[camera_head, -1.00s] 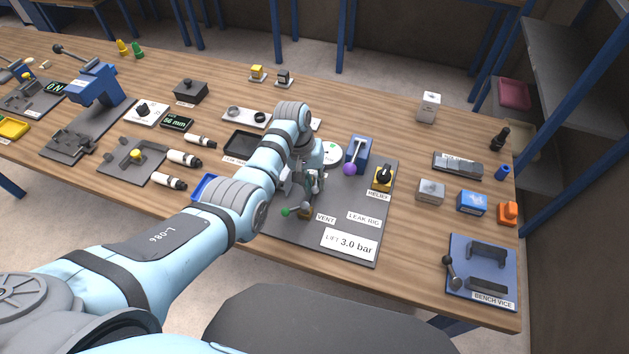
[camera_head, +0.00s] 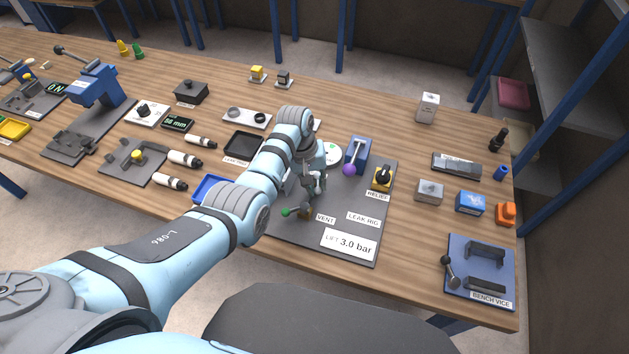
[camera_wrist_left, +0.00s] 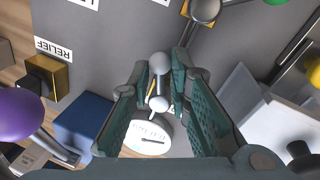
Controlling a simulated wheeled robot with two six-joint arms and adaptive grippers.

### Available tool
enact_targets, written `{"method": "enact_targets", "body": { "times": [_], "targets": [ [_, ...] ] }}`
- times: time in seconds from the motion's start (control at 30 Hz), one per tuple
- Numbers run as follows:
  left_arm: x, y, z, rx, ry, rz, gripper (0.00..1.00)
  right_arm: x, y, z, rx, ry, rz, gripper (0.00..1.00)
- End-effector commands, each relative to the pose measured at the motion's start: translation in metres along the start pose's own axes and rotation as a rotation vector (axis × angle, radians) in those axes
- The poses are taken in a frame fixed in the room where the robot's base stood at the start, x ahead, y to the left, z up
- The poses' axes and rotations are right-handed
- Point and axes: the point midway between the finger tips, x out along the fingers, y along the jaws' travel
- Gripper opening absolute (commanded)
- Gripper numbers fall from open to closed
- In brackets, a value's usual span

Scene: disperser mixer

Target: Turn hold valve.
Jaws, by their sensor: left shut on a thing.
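My left gripper (camera_head: 314,190) is over the leak rig panel (camera_head: 290,237), pointing down. In the left wrist view its green-padded fingers (camera_wrist_left: 160,92) stand on either side of a small grey lever with a rounded end (camera_wrist_left: 160,64), and are shut on it. This lever appears to be the hold valve's handle; no hold label is readable, and its base is hidden between the fingers. In the head view the arm and gripper cover most of it. My right gripper is not in view.
Close by are the white gauge (camera_wrist_left: 150,138), the blue block (camera_head: 358,150) with its purple-knobbed lever (camera_head: 349,170), the yellow-and-black relief valve (camera_head: 382,177), and the vent valve (camera_head: 305,213) with a green knob (camera_head: 286,212). The panel's front right, by the 3.0 bar sign (camera_head: 348,244), is clear.

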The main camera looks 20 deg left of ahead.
Motion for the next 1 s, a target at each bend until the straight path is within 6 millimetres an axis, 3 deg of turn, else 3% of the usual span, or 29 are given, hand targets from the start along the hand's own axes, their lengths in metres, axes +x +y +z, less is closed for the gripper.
{"method": "enact_targets", "body": {
  "times": [1.0],
  "targets": [
    [0.004,0.029,-0.012,-0.876,0.181,0.004,0.00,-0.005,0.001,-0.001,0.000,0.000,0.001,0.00]
  ]
}}
